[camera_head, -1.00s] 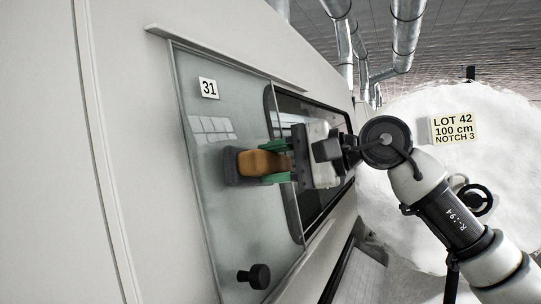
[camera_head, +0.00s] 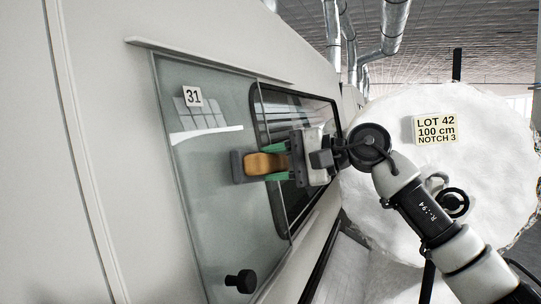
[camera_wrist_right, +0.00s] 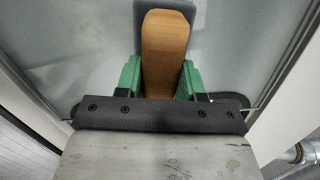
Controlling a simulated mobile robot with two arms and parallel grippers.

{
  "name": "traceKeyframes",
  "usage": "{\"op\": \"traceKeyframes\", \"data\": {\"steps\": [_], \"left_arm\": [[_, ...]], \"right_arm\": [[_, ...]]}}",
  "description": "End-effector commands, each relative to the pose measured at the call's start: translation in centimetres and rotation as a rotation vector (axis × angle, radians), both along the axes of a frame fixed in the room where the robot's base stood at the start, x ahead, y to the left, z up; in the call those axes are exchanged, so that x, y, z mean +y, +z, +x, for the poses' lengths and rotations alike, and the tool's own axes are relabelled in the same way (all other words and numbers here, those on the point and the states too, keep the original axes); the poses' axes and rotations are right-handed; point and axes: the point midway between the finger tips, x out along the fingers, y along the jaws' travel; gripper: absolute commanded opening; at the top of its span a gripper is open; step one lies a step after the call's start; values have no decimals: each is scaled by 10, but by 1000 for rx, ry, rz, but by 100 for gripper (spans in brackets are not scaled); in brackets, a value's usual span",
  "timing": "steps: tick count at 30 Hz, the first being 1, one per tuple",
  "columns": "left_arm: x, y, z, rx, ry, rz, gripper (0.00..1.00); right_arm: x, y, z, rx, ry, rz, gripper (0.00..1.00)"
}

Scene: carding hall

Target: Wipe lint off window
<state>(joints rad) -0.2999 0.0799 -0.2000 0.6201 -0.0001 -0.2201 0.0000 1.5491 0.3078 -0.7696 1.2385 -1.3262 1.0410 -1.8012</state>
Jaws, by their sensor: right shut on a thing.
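The window is a greyish glass pane (camera_head: 205,220) on the pale machine wall, with a "31" label (camera_head: 193,96) and a black knob (camera_head: 242,281). My right gripper (camera_head: 275,163) has green fingers shut on the orange-brown wooden handle of a wiper (camera_head: 262,163). The wiper's dark grey pad (camera_head: 237,167) faces the pane; I cannot tell whether it touches. In the right wrist view, the handle (camera_wrist_right: 165,45) sits between the green fingers, with the grey pad (camera_wrist_right: 165,5) beyond. I cannot make out lint clearly. My left gripper is out of view.
A ledge (camera_head: 205,60) runs above the pane. A dark-framed opening (camera_head: 300,110) lies partly behind the pane's right side. A big white fibre roll (camera_head: 395,200) with a "LOT 42" sign (camera_head: 436,129) stands at right. Metal ducts (camera_head: 392,25) run overhead.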

Motion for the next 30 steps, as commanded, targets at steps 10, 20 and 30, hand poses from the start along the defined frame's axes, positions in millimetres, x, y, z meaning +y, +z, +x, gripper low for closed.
{"op": "traceKeyframes", "data": {"steps": [10,20,30], "left_arm": [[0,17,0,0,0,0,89],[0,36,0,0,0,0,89],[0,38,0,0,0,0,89]], "right_arm": [[-6,3,15,4,-1,1,12],[-15,1,36,1,0,0,12],[-22,0,55,3,-1,2,12]]}}
